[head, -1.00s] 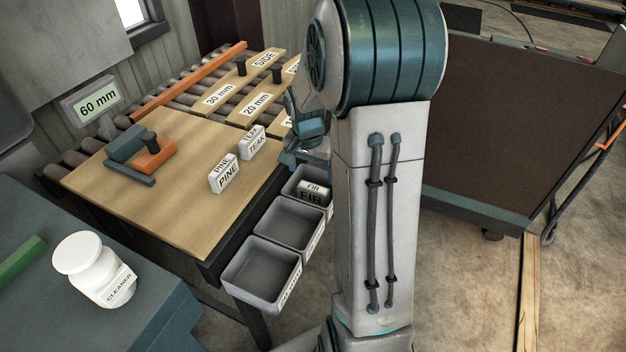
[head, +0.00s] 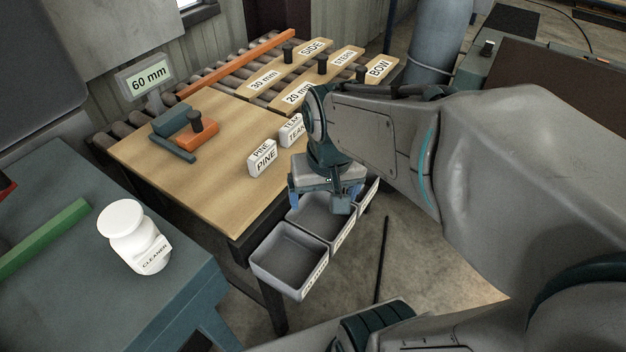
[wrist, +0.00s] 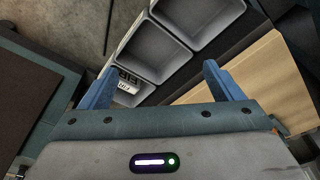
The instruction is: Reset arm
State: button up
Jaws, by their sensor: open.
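My gripper (head: 322,196) hangs above the row of grey bins at the table's right edge in the head view. In the wrist view its two blue fingers (wrist: 157,84) stand wide apart with nothing between them. Below it are the near bin (head: 290,262), the middle bin (head: 318,212) and the far bin, which is mostly hidden by my gripper in the head view.
A PINE block (head: 262,158) and a TEAK block (head: 291,130) stand on the wooden table (head: 195,185). Labelled boards (head: 330,70) rest on rollers. A white cleaner bottle (head: 134,238) stands on the left bench.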

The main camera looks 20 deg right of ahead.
jog(key=s, duration=0.1)
jog(key=s+a+n, duration=0.1)
jog(key=shift+s+f, duration=0.1)
jog(key=shift+s, duration=0.25)
notch_tip(320, 180, up, 8)
jog(key=p, duration=0.7)
jog(key=shift+d+t, duration=0.15)
jog(key=shift+t, duration=0.25)
